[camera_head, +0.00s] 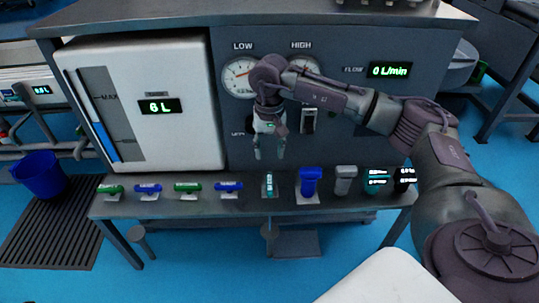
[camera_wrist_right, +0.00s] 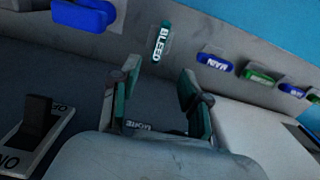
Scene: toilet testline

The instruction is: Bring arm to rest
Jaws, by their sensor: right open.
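My right arm reaches in from the right in the head view. Its gripper (camera_head: 269,150) points down in front of the dark gauge panel (camera_head: 350,100), above the shelf of handles. The gripper is open, with nothing between its fingers. In the right wrist view the two fingers (camera_wrist_right: 160,105) stand apart, with the teal BLEED handle (camera_wrist_right: 162,42) beyond them. That handle also shows on the shelf in the head view (camera_head: 269,185), below the gripper and apart from it. My left gripper does not show.
Green and blue handles (camera_head: 188,188) line the shelf (camera_head: 250,207), with a larger blue handle (camera_head: 310,181) and a grey one (camera_head: 346,179) to the right. A white tank (camera_head: 150,135) reads 6 L. A switch (camera_head: 309,121) sits close right of the gripper. A blue bucket (camera_head: 40,174) stands left.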

